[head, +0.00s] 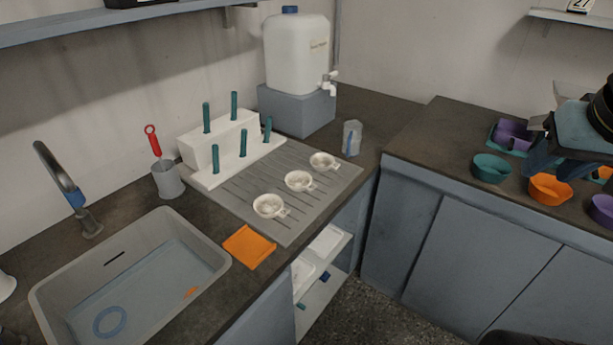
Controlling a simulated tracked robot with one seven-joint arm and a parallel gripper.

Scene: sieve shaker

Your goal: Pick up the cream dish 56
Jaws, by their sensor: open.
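Three cream dishes with small handles stand in a slanting row on the grey ribbed draining board (233,203). One is the near dish (269,206), one the middle dish (299,181), one the far dish (323,161). Any number on them is too small to read, so I cannot tell which is 56. My gripper (550,163) is at the right edge, partly cut off, over the right counter near the bowls. It is open, far from the cream dishes. No dish is visible between its fingers.
A white rack (214,145) with teal pegs stands behind the dishes. An orange cloth (248,247) and a sink (205,243) lie nearer. A clear cup (352,138) and a water container (297,55) stand beyond. Teal (492,168) and orange (550,188) bowls occupy the right counter.

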